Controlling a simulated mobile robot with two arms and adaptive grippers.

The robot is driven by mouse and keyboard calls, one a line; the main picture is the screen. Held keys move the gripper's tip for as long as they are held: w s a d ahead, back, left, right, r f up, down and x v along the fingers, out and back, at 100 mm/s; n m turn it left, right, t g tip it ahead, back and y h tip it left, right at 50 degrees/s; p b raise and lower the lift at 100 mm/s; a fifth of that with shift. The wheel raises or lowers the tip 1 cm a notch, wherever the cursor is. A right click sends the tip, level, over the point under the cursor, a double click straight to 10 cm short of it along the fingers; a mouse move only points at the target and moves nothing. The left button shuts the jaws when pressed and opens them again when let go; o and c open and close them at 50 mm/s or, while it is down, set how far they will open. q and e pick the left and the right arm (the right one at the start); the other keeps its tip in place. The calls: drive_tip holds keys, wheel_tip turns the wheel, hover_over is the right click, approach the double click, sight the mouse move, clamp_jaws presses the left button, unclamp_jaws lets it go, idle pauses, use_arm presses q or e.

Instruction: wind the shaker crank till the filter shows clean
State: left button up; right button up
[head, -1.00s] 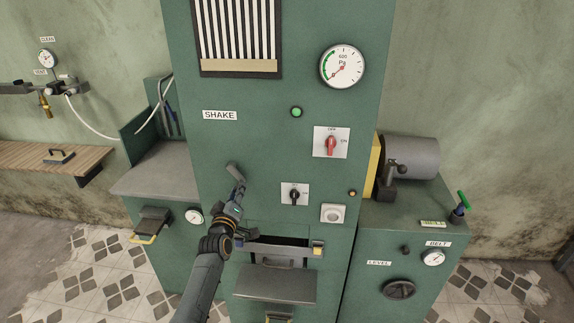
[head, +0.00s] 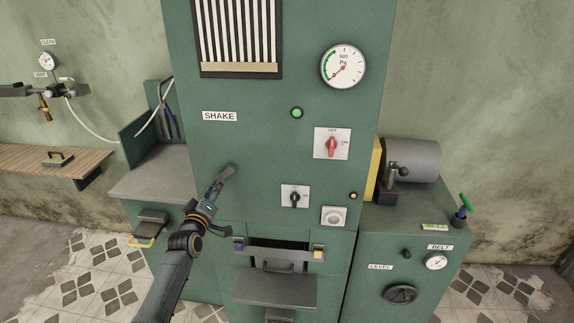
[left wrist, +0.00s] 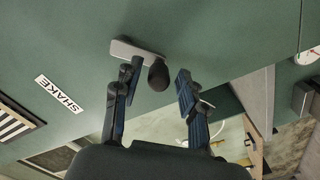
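The shaker crank (head: 226,173) is a grey bar on the green cabinet front, below and right of the SHAKE label (head: 219,116). It slants down-left from its upper end. My left gripper (head: 215,190) is at its lower end. In the left wrist view the dark crank knob (left wrist: 158,76) sits between my two fingers (left wrist: 158,85), with small gaps visible on both sides. The crank bar (left wrist: 136,49) shows beyond it. The filter window (head: 238,35) shows white and dark stripes, with a tan band along the bottom. My right gripper is not in view.
A Pa gauge (head: 343,67) has its needle pointing lower left. A green lamp (head: 297,113) and a red-handled switch (head: 331,146) are on the cabinet. A tray-like drawer (head: 276,290) juts out below. A side bench (head: 155,172) stands left, a motor unit (head: 411,161) right.

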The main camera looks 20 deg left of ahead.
use_arm(q)
drive_tip(key=p+v, duration=0.4)
drive_tip(key=v, duration=0.3)
drive_tip(key=shift+p, duration=0.4)
idle(0.4)
